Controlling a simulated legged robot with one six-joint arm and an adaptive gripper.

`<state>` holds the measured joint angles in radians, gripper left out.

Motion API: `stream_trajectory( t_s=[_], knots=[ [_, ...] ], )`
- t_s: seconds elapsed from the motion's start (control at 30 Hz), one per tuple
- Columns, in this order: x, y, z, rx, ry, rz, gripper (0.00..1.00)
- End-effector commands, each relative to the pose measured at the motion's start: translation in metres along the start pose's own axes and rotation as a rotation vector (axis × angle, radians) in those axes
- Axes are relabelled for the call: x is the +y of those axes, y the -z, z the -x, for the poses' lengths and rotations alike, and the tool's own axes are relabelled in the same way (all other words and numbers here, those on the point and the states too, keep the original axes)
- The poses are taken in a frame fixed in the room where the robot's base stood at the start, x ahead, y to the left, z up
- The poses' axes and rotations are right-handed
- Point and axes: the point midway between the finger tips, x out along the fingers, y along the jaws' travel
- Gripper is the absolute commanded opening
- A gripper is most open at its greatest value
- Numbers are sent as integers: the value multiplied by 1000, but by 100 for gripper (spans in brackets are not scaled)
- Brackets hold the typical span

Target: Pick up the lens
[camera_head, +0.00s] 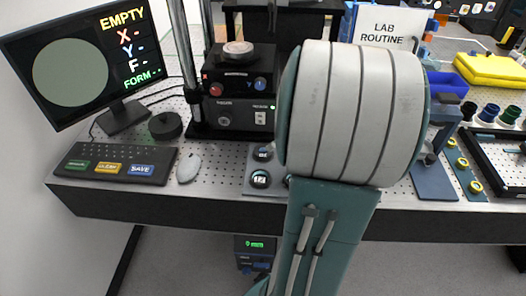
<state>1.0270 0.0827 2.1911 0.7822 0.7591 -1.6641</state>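I cannot pick out the lens for certain. Two dark round pieces with light markings, one at the back (262,153) and one at the front (260,179), sit on a grey plate (255,192) left of my arm. Several small round pieces with pale rims and dark centres (490,112) stand at the right. A silver disc (238,48) lies on top of the black instrument (237,117). My large arm link covers the middle of the bench, and my gripper does not show.
A monitor (84,68) reading EMPTY, a keyboard (116,163), a mouse (189,167) and a black round knob (165,125) occupy the left of the perforated bench (215,160). A LAB ROUTINE sign (385,28), yellow case (492,70) and black tray (500,160) are at right.

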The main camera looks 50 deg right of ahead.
Motion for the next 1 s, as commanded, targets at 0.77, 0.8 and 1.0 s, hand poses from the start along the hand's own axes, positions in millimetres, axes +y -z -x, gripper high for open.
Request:
stream_trajectory(
  t_s=[0.77, 0.8, 1.0],
  knots=[
    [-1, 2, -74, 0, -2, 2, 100],
    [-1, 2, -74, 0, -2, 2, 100],
    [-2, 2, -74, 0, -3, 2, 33]
  ],
)
